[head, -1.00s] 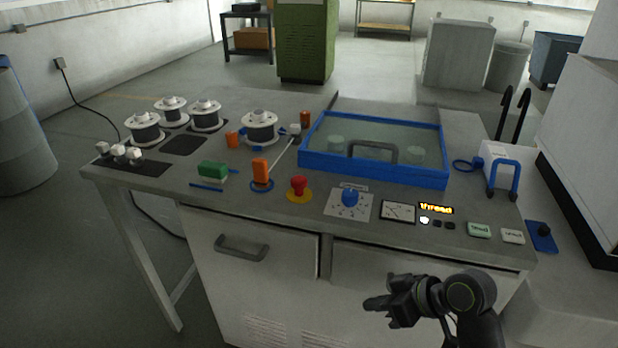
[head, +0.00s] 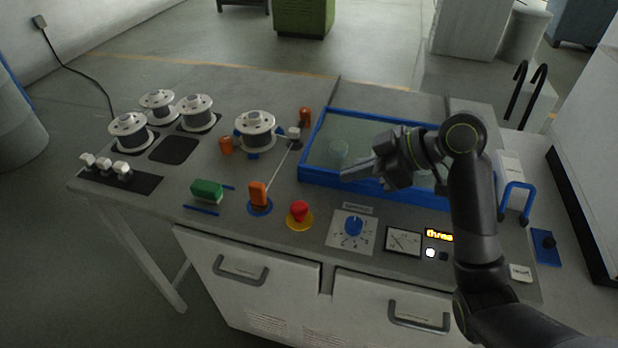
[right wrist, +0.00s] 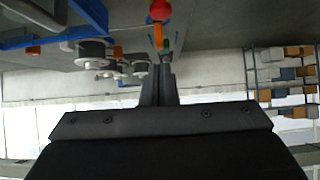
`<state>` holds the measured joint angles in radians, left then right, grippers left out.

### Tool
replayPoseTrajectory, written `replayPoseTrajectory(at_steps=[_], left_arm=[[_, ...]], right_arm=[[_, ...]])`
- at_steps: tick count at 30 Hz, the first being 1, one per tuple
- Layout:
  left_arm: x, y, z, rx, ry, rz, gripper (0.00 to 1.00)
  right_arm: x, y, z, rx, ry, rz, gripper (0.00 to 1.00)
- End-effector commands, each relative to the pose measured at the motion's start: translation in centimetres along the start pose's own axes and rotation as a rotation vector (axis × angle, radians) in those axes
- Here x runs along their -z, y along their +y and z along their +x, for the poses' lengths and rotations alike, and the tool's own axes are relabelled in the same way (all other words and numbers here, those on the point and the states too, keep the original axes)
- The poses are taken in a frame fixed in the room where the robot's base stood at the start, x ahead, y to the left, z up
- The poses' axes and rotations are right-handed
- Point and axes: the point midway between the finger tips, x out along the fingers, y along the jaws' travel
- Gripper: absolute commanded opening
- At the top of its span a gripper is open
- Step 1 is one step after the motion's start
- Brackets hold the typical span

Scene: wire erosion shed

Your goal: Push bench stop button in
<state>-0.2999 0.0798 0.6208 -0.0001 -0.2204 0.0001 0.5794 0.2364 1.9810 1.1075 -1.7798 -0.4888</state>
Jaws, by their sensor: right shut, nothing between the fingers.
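The bench stop button is a red mushroom button (head: 299,209) on a yellow round base near the front edge of the bench top, left of the blue dial. It also shows as a red knob at the top of the right wrist view (right wrist: 161,10). My right gripper (head: 345,176) is shut and empty. In the head view it appears over the front part of the blue-framed tank, up and to the right of the button, and apart from it. Its fingers point left. Its closed fingers show in the right wrist view (right wrist: 160,72). My left gripper is not in view.
An orange lever (head: 258,194) stands left of the button, with a green block (head: 207,190) beyond it. A blue dial (head: 353,226) and a meter (head: 403,240) lie to its right. The blue-framed tank (head: 316,176) is behind. Spools (head: 255,125) stand at the back left.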

Motion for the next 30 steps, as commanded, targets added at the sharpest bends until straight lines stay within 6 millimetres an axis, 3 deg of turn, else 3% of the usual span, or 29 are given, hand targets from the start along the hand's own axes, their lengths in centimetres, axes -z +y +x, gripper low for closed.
replayPoseTrajectory(at_steps=[14,20,30], left_arm=[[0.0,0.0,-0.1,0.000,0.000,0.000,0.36],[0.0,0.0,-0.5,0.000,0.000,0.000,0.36],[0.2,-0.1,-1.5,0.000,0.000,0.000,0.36]], right_arm=[[0.1,0.0,0.5,0.001,0.001,0.001,0.00],[0.2,-0.1,2.9,0.005,0.003,0.003,0.00],[0.2,-0.1,9.1,0.006,0.002,0.005,0.00]])
